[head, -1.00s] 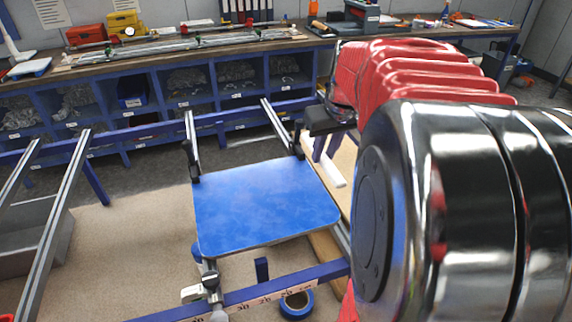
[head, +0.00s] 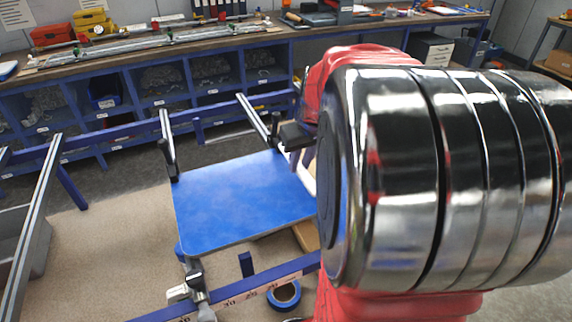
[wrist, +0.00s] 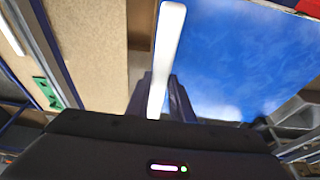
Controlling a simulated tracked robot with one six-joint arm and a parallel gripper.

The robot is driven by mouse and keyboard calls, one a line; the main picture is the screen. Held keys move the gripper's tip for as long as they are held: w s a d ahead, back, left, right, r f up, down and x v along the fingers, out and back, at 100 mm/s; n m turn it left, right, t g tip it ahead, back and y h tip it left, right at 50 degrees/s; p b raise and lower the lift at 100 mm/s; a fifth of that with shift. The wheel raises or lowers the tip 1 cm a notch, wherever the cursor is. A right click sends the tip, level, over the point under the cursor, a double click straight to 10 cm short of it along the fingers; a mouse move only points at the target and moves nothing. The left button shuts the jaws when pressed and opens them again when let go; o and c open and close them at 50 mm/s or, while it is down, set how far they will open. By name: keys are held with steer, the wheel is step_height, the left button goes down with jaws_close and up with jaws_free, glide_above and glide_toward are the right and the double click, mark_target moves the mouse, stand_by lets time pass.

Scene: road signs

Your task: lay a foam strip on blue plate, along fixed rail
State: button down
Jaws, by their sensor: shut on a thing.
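The blue plate (head: 240,205) lies flat on a metal frame in the middle of the head view, and fills the right of the wrist view (wrist: 245,60). My gripper (wrist: 163,95) is shut on a white foam strip (wrist: 168,40), which points away from the jaws close beside the plate's edge. In the head view only a bit of the strip (head: 311,178) shows, right of the plate; my arm hides the rest. I cannot tell whether strip and plate touch. Which bar is the fixed rail I cannot tell.
Dark upright posts (head: 171,158) stand at the plate's back corners. A blue bar with a scale (head: 235,298) crosses in front, with a blue tape roll (head: 284,294) beside it. A workbench with cubbies (head: 155,84) runs along the back.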

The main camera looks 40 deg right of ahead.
mark_target(301, 169)
steer(key=shift+f, duration=0.1)
steer(key=shift+f, duration=1.75)
steer(key=shift+f, duration=0.15)
steer(key=c, duration=1.6)
jaws_free()
steer(key=shift+f, duration=0.15)
steer(key=shift+o, duration=0.2)
steer(key=shift+a, duration=0.1)
steer(key=v, duration=1.2)
steer(key=shift+r, duration=0.3)
